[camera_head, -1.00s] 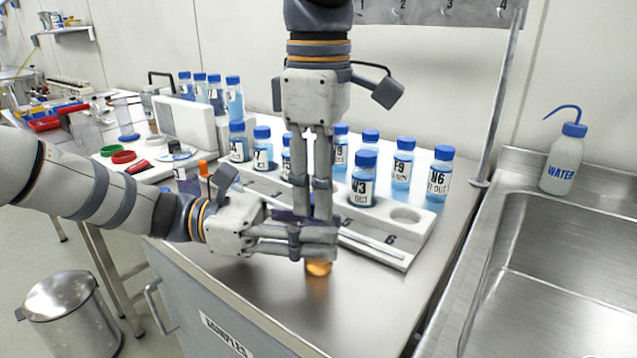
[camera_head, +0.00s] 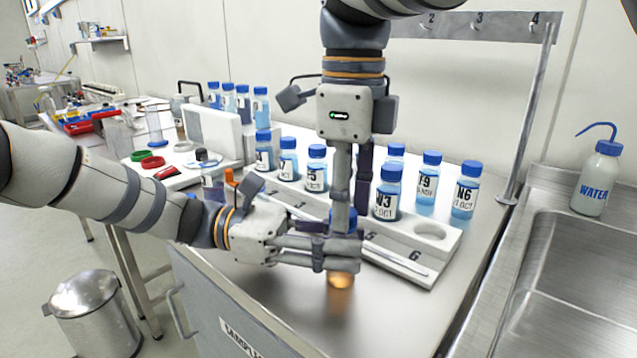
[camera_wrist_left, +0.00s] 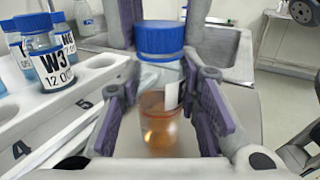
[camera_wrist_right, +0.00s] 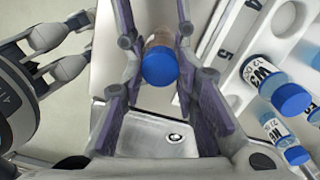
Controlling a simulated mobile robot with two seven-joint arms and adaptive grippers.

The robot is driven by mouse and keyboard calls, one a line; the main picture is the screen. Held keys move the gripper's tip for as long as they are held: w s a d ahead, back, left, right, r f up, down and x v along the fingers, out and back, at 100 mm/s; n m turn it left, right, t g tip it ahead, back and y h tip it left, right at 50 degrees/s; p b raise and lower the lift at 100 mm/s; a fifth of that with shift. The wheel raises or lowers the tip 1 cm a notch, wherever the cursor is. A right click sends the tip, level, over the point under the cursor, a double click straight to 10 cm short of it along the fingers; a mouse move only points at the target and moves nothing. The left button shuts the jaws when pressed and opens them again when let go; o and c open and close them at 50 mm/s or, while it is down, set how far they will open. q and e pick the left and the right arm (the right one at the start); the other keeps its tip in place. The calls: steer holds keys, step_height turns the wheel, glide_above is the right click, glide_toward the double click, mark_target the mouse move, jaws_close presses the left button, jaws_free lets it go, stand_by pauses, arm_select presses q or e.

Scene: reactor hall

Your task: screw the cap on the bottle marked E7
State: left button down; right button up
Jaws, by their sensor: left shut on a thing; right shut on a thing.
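The bottle with amber liquid (camera_wrist_left: 160,125) is upright between the pads of my left gripper (camera_head: 338,254), which is shut on it from the left. A strip of its white label shows, but I cannot read the marking. The blue cap (camera_wrist_left: 159,38) sits on top of the bottle; whether it is fully tight cannot be told. My right gripper (camera_head: 350,222) points straight down from above, shut on the cap, which also shows between its fingers in the right wrist view (camera_wrist_right: 159,66). In the head view the amber bottom (camera_head: 340,281) shows below the left fingers.
A sink (camera_head: 570,260) and a WATER wash bottle (camera_head: 597,182) are at the right. The front bench is clear.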

arm_select(q)
steer(key=shift+s, duration=0.15)
arm_select(e)
steer(key=o, duration=0.8)
steer(key=shift+a+r, duration=0.2)
steer(key=shift+a, duration=0.05)
steer(key=r, duration=0.7)
steer(key=shift+d+r, duration=0.15)
steer(key=shift+d, duration=0.1)
arm_select(q)
steer(key=c, duration=1.1)
jaws_free()
steer(key=a, duration=0.4)
steer(key=w+a, duration=0.1)
steer(key=a, duration=0.7)
steer(key=shift+w, duration=0.4)
